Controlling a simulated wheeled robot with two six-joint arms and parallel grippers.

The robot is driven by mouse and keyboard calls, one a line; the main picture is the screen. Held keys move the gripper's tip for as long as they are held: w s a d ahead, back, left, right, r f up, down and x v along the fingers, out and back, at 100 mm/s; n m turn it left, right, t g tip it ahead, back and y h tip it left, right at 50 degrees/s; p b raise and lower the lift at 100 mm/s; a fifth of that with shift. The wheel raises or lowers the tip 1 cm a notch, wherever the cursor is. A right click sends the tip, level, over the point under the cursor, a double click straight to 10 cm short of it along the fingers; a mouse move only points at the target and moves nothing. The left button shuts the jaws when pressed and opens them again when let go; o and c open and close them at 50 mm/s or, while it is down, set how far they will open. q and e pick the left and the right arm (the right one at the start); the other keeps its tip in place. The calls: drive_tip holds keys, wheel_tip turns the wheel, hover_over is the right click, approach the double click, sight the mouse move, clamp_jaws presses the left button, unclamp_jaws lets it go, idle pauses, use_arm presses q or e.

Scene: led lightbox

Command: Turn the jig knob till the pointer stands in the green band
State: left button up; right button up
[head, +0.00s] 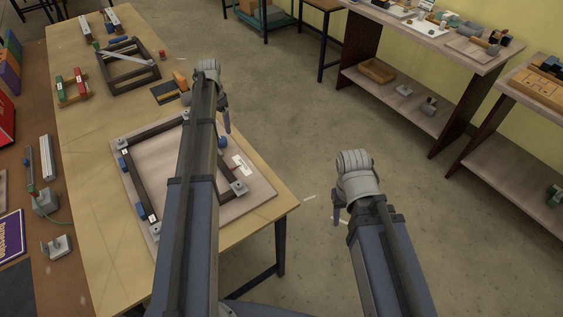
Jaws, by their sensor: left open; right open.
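A dark square jig frame (136,187) lies on a pale board (262,190) at the near end of the wooden table. Grey corner pieces sit on it, one of them at the right corner (238,187). A small white card (242,165) with a red mark is beside the frame's right side. I cannot make out which part is the knob, nor a pointer or green band. My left gripper (227,122) is open and empty above the board's far edge; my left arm hides the middle of the jig. My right gripper (339,214) is open and empty over the floor, right of the table.
Another dark frame (128,66), red and green blocks (70,89) and a dark tray (166,93) stand farther back on the table. A brown bench with tools runs along the left. Shelves (425,45) stand at right. The floor between is clear.

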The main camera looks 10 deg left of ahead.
use_arm(q)
drive_tip(key=s+d+f+b, duration=0.1)
drive_tip(key=s+d, duration=0.5)
drive_tip(key=d, duration=0.7)
drive_tip(key=s+d+f+b, duration=0.1)
drive_tip(key=s+d, duration=0.6)
drive_tip(key=d, duration=0.6)
drive_tip(key=shift+s+d+f+y, duration=0.2)
drive_tip(key=shift+d+y, duration=0.05)
drive_tip(key=shift+y, duration=0.05)
drive_tip(key=s+d, duration=0.9)
drive_tip(key=s, duration=0.4)
drive_tip(key=shift+s+d+y, duration=0.3)
drive_tip(key=shift+s+d, duration=0.05)
drive_tip(key=shift+s, duration=0.05)
drive_tip(key=shift+a, duration=0.1)
